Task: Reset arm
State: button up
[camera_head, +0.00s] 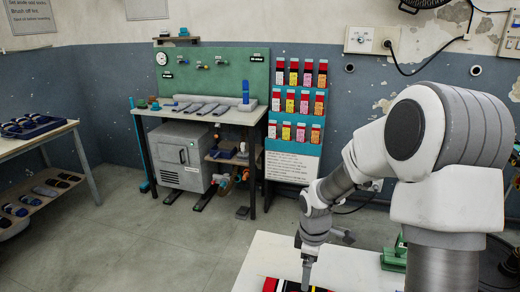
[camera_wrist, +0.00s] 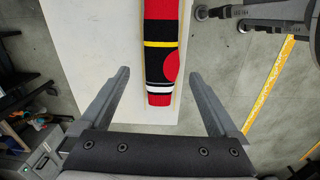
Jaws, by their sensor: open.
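My gripper (camera_wrist: 160,95) is open and empty in the wrist view, its two dark fingers spread wide. Between and beyond the fingers lies a red and black sock-like piece (camera_wrist: 158,55) with yellow and white bands, on a white tabletop (camera_wrist: 85,45). I cannot tell the height of the fingers above it. In the head view my white and grey arm reaches down at the right, with the gripper (camera_head: 306,280) low over the white table (camera_head: 265,257). Part of the striped piece (camera_head: 290,286) shows at the bottom edge.
A green device (camera_head: 394,258) stands at the white table's right side. At the back are a workbench (camera_head: 235,115) with a grey cabinet (camera_head: 182,155) below, and a rack of coloured packets (camera_head: 297,105). A table (camera_head: 60,132) with dark items stands left. The middle floor is clear.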

jog(key=s+r+m+t+h+p, duration=0.1)
jog(key=s+r+m, duration=0.25)
jog(key=r, duration=0.55)
jog(key=s+r+m+t+p, duration=0.1)
jog(key=s+r+m+p, duration=0.2)
jog(key=r, duration=0.6)
jog(key=s+r+m+t+y+p, duration=0.1)
jog(key=s+r+m+t, duration=0.2)
jog(key=s+r+m, duration=0.4)
jog(key=s+r, duration=0.4)
jog(key=s, duration=0.2)
jog(key=shift+s+a+p, duration=0.25)
jog(key=shift+p, duration=0.05)
